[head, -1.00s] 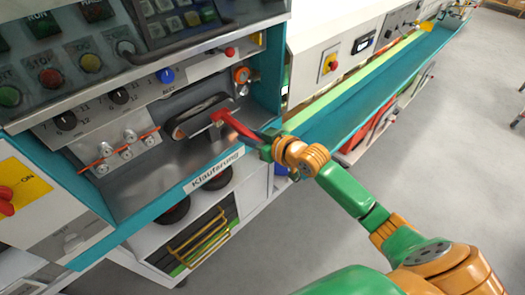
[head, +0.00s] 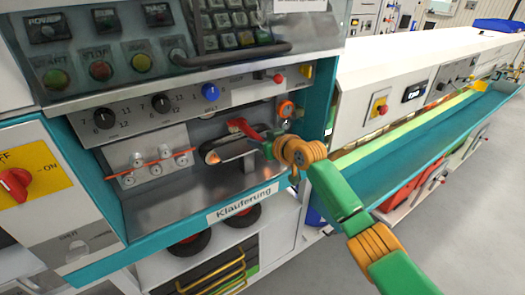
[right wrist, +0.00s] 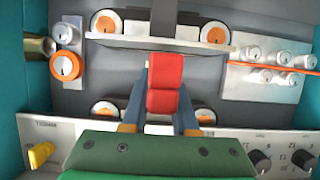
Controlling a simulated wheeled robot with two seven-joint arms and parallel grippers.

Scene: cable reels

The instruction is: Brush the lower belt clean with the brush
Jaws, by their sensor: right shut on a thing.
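My right gripper (head: 268,146) is shut on the red brush (head: 240,126), at the right part of the machine's recess. The brush points left and inward, and its head shows just above the lower belt (head: 231,150); I cannot tell whether they touch. The lower belt is a long loop with an orange-centred roller at its left end; its right end is partly behind my gripper. In the right wrist view the red brush (right wrist: 165,82) sits between my two fingers, its far end close to the light plate (right wrist: 160,42) between two orange-centred rollers. My left gripper is out of view.
A control panel with knobs (head: 160,103) overhangs the recess. An orange cord with several small rollers (head: 152,163) is to the left. An orange roller (head: 286,109) is on the right, near the teal side wall. A long teal tray (head: 420,160) runs off right.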

